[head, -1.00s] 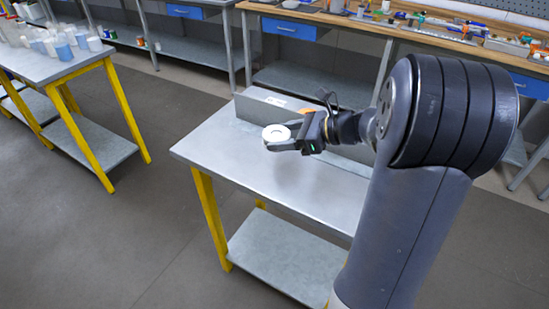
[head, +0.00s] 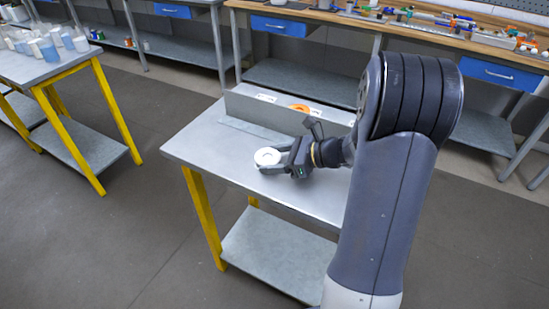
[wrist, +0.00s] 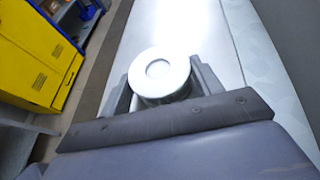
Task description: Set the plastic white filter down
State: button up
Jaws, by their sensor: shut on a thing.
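The white plastic filter (head: 267,157) is a round white piece with a hole in its middle. My gripper (head: 272,163) is shut on it, with a finger on either side. In the wrist view the filter (wrist: 159,73) sits between the fingers of my gripper (wrist: 160,88), its flat ring face toward the camera. It is over the grey metal top of the yellow-legged table (head: 205,140). I cannot tell whether its underside touches the tabletop.
The tabletop left of my gripper is clear. Another table (head: 60,68) with several white and blue cups stands at the left.

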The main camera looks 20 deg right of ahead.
jog(key=o, duration=0.9)
jog(key=shift+f, duration=0.1)
jog(key=shift+o, duration=0.2)
jog(key=shift+r, duration=0.35)
jog(key=v, duration=1.2)
jog(key=shift+f, duration=0.15)
